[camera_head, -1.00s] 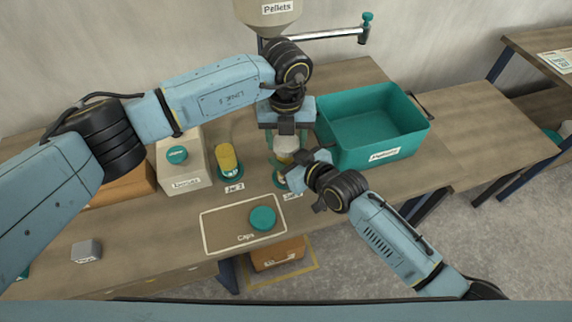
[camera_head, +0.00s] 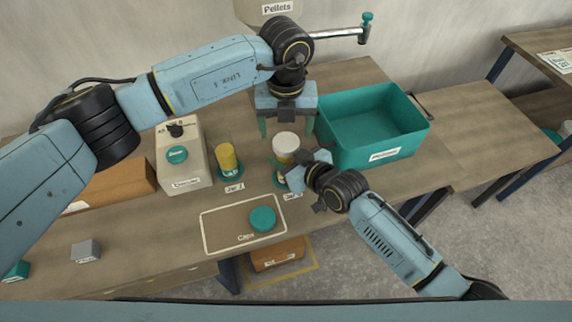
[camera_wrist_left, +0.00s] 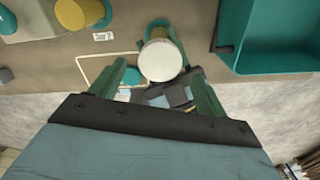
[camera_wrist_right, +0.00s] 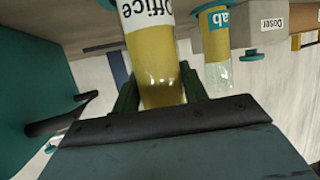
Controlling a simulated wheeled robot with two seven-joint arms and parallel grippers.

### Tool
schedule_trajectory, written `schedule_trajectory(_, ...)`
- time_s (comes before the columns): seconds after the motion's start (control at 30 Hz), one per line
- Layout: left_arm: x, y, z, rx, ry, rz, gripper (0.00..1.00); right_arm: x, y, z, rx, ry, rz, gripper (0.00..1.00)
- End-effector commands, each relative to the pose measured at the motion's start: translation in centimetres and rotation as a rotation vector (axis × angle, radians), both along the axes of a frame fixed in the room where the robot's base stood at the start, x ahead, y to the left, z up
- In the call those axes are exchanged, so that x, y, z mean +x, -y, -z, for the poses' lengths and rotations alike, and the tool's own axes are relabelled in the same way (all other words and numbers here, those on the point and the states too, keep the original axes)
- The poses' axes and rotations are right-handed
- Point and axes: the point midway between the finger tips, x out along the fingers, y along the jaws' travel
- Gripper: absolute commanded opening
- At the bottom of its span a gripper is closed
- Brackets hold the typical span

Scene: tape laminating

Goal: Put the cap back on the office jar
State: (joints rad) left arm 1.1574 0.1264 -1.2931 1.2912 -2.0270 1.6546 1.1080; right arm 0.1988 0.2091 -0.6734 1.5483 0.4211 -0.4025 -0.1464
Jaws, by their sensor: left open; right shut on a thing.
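The office jar (camera_wrist_right: 150,70) holds yellow contents and bears a white "Office" label, seen in the right wrist view. My right gripper (camera_head: 292,172) is shut on this jar from the front right. A white cap (camera_head: 286,142) sits on top of the jar in the head view. It also shows as a white disc in the left wrist view (camera_wrist_left: 160,61). My left gripper (camera_head: 286,127) is open and empty just above the cap, its fingers spread wide on either side. Whether the cap is fully seated cannot be told.
A teal cap (camera_head: 262,218) lies on the Caps mat (camera_head: 220,233). The uncapped Lab jar (camera_head: 227,160) stands left of the office jar. A beige doser (camera_head: 183,160) is further left, and a teal bin (camera_head: 375,130) stands close on the right.

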Motion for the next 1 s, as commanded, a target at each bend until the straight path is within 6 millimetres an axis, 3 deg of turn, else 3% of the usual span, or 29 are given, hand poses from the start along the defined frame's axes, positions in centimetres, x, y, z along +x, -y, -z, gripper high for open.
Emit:
schedule_trajectory(0.1,0.0,0.0,-0.9,0.0,0.001,0.0,0.75,0.0,0.0,0.0,-0.001,-0.001,0.0,0.0)
schedule_trajectory(0.3,0.0,0.0,-0.9,0.0,0.0,0.0,0.75,0.0,0.0,0.0,-0.001,-0.001,0.0,0.0)
schedule_trajectory(0.37,0.0,0.0,-1.0,0.0,0.001,0.003,0.68,0.0,0.0,0.0,-0.001,-0.001,0.0,0.0)
schedule_trajectory(0.4,0.1,0.0,-1.4,0.0,0.003,0.011,0.63,0.0,0.0,0.0,-0.001,-0.001,0.0,0.0)
schedule_trajectory(0.63,0.0,0.0,-4.2,0.002,0.003,0.093,0.63,0.0,0.0,0.0,-0.001,-0.001,0.0,0.0)
schedule_trajectory(1.0,-0.1,0.0,-4.1,0.001,-0.001,0.1,0.63,0.0,0.0,0.0,-0.001,-0.001,0.0,0.0)
